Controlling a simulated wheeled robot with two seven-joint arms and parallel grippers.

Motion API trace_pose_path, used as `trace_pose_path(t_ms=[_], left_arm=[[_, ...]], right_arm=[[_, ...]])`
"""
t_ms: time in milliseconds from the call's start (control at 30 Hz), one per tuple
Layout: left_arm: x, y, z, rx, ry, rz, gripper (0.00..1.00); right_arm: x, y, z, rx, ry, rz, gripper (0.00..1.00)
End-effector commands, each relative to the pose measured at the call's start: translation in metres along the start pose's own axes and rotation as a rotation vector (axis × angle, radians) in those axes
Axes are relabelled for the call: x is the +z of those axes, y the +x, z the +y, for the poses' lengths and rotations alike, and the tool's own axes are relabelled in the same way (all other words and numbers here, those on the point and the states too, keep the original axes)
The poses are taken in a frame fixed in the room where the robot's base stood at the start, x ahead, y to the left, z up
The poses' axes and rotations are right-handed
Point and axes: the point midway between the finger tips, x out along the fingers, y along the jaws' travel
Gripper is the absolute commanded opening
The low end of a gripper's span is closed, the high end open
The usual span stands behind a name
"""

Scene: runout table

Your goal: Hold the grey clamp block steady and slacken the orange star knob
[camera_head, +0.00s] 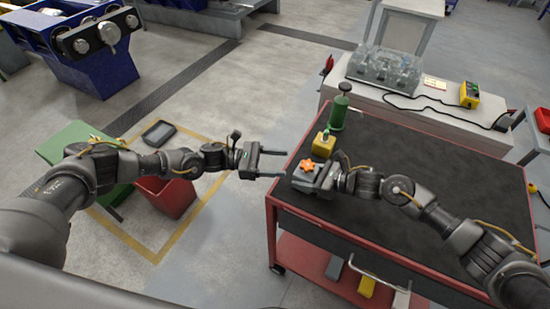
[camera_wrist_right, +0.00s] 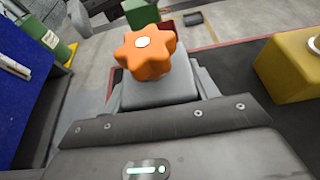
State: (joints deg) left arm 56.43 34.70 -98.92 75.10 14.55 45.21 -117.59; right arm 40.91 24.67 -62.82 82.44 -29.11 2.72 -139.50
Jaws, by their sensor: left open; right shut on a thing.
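The orange star knob (camera_head: 307,165) sits on top of the grey clamp block (camera_head: 304,181) at the left edge of the cart's dark top. In the right wrist view the knob (camera_wrist_right: 145,52) stands clear above the grey block (camera_wrist_right: 158,91). My right gripper (camera_head: 322,178) is shut on the clamp block from its right side; its fingers are partly hidden. My left gripper (camera_head: 284,164) is open and empty, just left of the knob, its fingers pointing at it without visible contact.
A yellow block (camera_head: 323,145) stands close behind the clamp block, with a green bottle (camera_head: 339,112) behind it. The red cart's dark top (camera_head: 440,180) is clear to the right. A red bin (camera_head: 166,196) stands on the floor below my left arm.

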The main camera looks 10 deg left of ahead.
Motion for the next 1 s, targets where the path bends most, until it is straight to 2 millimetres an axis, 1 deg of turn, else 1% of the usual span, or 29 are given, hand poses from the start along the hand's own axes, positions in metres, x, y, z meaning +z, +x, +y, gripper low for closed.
trace_pose_path(t_ms=[33,267,300,500,767,1000], left_arm=[[-0.001,-0.012,0.0,0.002,0.0,0.001,0.6],[-0.001,-0.061,0.0,0.003,-0.002,0.002,0.6],[-0.005,-0.051,0.004,0.002,-0.083,0.027,0.6],[-0.026,-0.035,0.018,0.033,-0.436,0.15,0.6],[-0.046,-0.018,0.034,0.118,-0.869,0.317,0.6],[-0.058,-0.008,0.046,0.267,-1.243,0.472,0.6]], right_arm=[[0.0,0.0,0.001,0.001,0.0,0.0,0.18],[0.0,0.0,0.001,0.001,0.0,-0.001,0.18],[0.0,0.0,0.001,0.001,0.0,0.0,0.18],[0.001,0.0,0.001,0.001,-0.001,-0.001,0.18],[0.0,0.0,0.0,0.001,0.0,-0.001,0.18],[0.0,0.0,0.001,0.002,-0.001,-0.001,0.18]])
